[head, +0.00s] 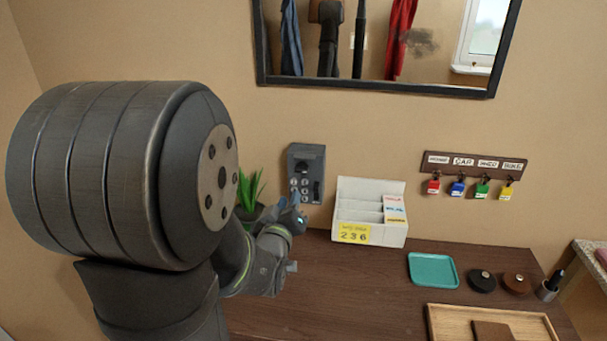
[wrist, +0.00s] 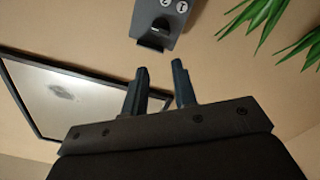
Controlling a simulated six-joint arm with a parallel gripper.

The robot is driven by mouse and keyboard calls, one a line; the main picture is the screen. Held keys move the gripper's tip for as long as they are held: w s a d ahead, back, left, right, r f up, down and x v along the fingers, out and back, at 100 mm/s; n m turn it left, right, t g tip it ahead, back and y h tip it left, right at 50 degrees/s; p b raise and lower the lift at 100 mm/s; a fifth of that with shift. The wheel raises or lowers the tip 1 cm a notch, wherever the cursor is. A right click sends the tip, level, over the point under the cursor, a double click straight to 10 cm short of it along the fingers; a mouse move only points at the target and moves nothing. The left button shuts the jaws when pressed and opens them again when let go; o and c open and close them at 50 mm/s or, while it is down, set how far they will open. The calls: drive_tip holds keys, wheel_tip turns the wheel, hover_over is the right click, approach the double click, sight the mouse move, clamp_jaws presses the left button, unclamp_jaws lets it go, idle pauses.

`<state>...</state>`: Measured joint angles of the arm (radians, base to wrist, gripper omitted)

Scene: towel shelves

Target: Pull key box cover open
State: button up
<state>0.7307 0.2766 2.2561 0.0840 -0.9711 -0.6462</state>
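The key box (head: 306,166) is a dark grey box on the wall, left of the white letter holder. Its front shows round buttons at lower left and a dark shape near the top. I cannot tell which part is the cover or whether it is ajar. In the wrist view, part of the box (wrist: 178,30) shows at the top edge, with buttons and a dark protruding piece. My gripper (wrist: 158,82) points toward it with its two fingers apart and nothing between them. In the head view, my gripper (head: 296,222) is just below and in front of the box.
A green plant (head: 249,188) stands close left of the box, partly behind my arm. The letter holder (head: 367,211) with a yellow 236 note stands to the right on the desk (head: 350,290). A mirror (head: 400,87) hangs above. Coloured key tags (head: 457,189) hang farther right.

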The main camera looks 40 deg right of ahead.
drive_tip(key=shift+w+a+r+n, duration=0.2)
drive_tip(key=shift+w+r+n, duration=0.1)
drive_tip(key=shift+c, duration=0.8)
drive_tip(key=n+g+h, duration=0.4)
drive_tip(key=n+g, duration=0.2)
approach(303, 159)
drive_tip(key=x, duration=0.8)
drive_tip(key=shift+w+d, duration=0.15)
drive_tip(key=shift+d, duration=0.25)
clamp_jaws()
idle(0.4)
